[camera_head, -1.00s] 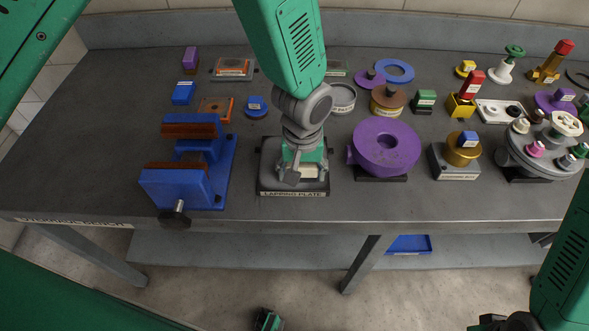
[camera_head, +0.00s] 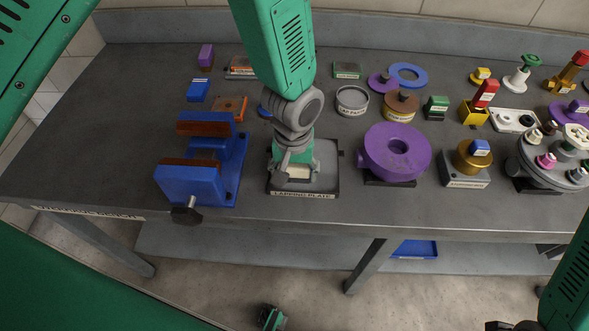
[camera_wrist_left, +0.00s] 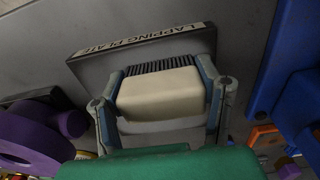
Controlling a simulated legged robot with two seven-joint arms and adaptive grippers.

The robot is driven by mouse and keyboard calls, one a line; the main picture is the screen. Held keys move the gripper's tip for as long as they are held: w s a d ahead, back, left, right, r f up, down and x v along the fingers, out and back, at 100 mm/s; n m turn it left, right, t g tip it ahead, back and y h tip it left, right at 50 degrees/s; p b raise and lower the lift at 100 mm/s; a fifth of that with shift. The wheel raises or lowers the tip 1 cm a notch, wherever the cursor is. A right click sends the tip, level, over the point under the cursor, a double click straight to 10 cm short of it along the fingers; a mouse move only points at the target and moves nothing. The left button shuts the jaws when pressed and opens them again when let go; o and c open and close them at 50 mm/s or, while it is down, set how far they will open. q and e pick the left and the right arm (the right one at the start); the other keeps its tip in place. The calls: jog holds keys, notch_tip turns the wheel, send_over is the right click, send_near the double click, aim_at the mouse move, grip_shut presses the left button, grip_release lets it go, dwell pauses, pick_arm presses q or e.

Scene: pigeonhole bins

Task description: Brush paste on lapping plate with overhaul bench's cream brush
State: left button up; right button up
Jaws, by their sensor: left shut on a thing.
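The lapping plate (camera_head: 324,180) is a grey, dark-edged square with a name label, at the front middle of the bench. My left gripper (camera_head: 291,170) is over its left part, pointing down. It is shut on the cream brush (camera_wrist_left: 160,92), whose pale block shows between the fingers in the left wrist view, over the labelled plate (camera_wrist_left: 190,48). Whether the brush touches the plate is hard to tell. A round grey tin (camera_head: 352,101) with grey contents, its label seeming to start with "LAP", stands behind the plate. Only a dark bit of my right gripper (camera_head: 510,326) shows at the bottom edge.
A blue vise (camera_head: 190,183) stands close left of the plate. A purple ring-shaped part (camera_head: 397,150) stands close right. A grey block with a brass cylinder (camera_head: 466,176) and a round fixture with knobs (camera_head: 552,165) lie further right. The bench's left end is bare.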

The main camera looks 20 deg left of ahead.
aim_at(308, 177)
pick_arm(q)
jog(key=d, duration=0.2)
jog(key=w+d, duration=0.1)
jog(key=d, duration=0.2)
jog(key=shift+s+a+p, duration=0.15)
jog(key=shift+a, duration=0.55)
jog(key=shift+s+a+p, duration=0.1)
jog(key=shift+a+p, duration=0.05)
jog(key=shift+a, duration=0.55)
jog(key=shift+s+a+f+p, duration=0.15)
jog(key=shift+s+a, duration=0.1)
jog(key=shift+a, duration=0.3)
jog(key=shift+s+a+r+p, duration=0.1)
jog(key=shift+s+a+p, duration=0.1)
jog(key=shift+a, duration=0.35)
jog(key=shift+w+d, duration=0.3)
jog(key=shift+d, duration=0.45)
jog(key=shift+w+d, duration=0.25)
jog(key=shift+d, duration=0.5)
jog(key=shift+w+d, duration=0.2)
jog(key=shift+d, duration=0.75)
pick_arm(e)
jog(key=shift+d+r, duration=0.35)
jog(key=shift+r, duration=0.3)
pick_arm(q)
jog(key=shift+a, duration=0.1)
pick_arm(e)
jog(key=shift+r, duration=0.1)
